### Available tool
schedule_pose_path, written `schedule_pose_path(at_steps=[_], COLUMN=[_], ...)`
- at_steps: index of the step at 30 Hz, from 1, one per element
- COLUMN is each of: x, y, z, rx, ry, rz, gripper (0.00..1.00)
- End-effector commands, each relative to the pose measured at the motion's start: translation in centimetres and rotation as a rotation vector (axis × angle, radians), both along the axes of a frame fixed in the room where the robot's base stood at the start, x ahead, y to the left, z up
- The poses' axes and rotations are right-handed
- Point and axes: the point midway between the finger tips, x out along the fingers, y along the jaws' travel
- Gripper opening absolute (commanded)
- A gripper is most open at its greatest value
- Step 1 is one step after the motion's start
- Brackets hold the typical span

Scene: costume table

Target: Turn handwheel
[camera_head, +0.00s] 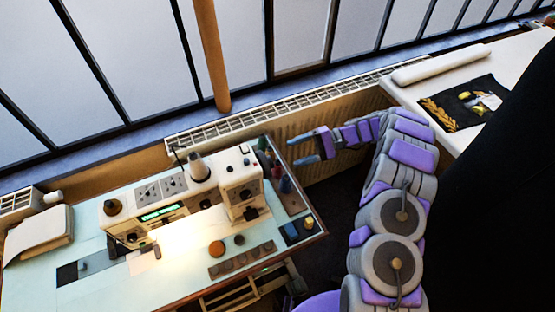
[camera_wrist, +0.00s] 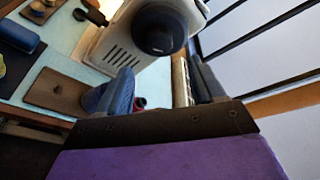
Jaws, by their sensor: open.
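A white sewing machine (camera_head: 238,178) stands on the pale table. In the wrist view, the end of its body (camera_wrist: 118,50) shows vent slots and a dark, round handwheel (camera_wrist: 160,30). I cannot make out the handwheel clearly in the head view. My gripper (camera_head: 297,150) is open and empty, to the right of the machine and apart from it. In the wrist view, the two fingers of my gripper (camera_wrist: 162,70) are spread, with the handwheel beyond their tips near the top of the picture.
The pale sewing table (camera_head: 190,275) holds spools, a brown tray (camera_head: 240,262) and small items. A radiator (camera_head: 310,150) and windows run behind it. A white table (camera_head: 455,75) with a dark cloth (camera_head: 455,105) stands at right. Open space lies between the tables.

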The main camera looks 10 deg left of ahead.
Motion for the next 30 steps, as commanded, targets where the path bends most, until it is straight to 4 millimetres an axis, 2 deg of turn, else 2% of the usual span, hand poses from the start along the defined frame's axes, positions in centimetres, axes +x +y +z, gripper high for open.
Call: schedule_pose_path(at_steps=[6,12,25,30], x=[-1.8,-2.8,-3.1,-3.1], y=[3.7,5.8,6.5,6.5], z=[-0.9,-1.4,-1.6,-1.6], rx=[0.0,0.001,0.0,0.0], ry=[0.001,0.001,0.001,0.001], rz=[0.002,0.002,0.0,0.0], gripper=[0.68,0.68,0.68,0.52])
